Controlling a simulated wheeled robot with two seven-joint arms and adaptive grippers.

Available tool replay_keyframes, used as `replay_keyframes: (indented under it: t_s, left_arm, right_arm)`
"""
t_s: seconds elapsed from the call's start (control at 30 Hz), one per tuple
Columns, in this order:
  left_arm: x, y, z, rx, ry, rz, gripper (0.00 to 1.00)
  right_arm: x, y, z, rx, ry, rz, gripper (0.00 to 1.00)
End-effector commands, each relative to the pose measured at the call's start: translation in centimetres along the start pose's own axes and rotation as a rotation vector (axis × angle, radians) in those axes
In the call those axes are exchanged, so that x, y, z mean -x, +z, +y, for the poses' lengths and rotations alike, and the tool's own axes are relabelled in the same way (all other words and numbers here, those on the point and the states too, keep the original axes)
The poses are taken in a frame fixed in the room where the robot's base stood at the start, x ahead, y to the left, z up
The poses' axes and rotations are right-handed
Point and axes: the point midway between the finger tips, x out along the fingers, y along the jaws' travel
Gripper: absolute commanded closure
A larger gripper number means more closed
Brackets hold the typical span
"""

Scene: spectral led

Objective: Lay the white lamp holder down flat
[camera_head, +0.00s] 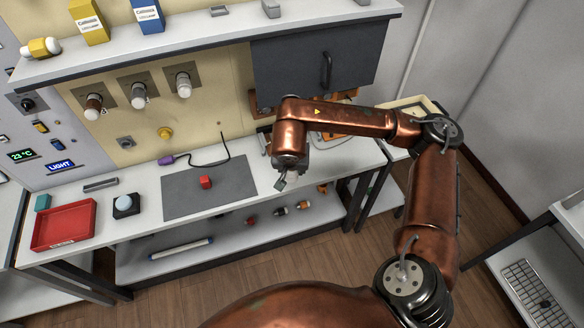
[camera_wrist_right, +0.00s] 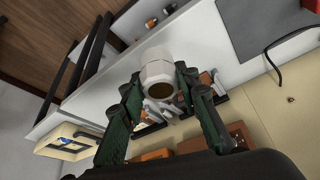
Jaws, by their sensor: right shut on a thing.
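My right gripper (camera_head: 282,181) hangs above the workbench near its right front part, to the right of the grey mat. In the wrist view its green fingers (camera_wrist_right: 160,92) are closed on a white lamp holder (camera_wrist_right: 157,58), a short white cylinder with a brownish open end facing the camera. The holder is held above the bench. I cannot make it out in the head view, where the gripper and arm hide it. My left gripper is in neither view.
A dark cabinet (camera_head: 312,68) hangs over the bench. Small parts lie on the lower shelf (camera_head: 225,232).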

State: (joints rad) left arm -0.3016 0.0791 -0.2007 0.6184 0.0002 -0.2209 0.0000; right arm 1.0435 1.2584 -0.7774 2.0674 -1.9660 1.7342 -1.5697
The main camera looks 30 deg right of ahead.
Motion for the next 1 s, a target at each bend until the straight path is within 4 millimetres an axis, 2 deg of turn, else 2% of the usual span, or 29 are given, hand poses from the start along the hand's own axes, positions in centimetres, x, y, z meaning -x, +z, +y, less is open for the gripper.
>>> replay_keyframes:
  t_s: [0.07,0.17,0.4,0.6,0.87,1.0]
  left_arm:
    - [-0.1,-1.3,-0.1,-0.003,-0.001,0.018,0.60]
    - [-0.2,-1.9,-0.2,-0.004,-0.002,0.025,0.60]
    - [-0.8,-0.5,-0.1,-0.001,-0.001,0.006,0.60]
    - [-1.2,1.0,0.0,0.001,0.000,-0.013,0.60]
    - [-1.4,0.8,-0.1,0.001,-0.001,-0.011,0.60]
    - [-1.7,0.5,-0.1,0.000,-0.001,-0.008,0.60]
  right_arm:
    - [-1.1,-1.1,0.1,-0.008,0.003,0.000,0.95]
    - [-2.9,-2.8,0.1,-0.007,0.003,-0.001,0.95]
    - [-7.7,-6.6,-0.1,-0.003,0.001,-0.003,0.95]
    - [-11.6,-7.8,-0.1,-0.001,0.000,-0.002,0.95]
    - [-13.3,-8.4,-0.1,0.000,-0.001,0.000,0.95]
    - [-15.2,-8.0,-0.2,0.002,-0.001,-0.003,0.95]
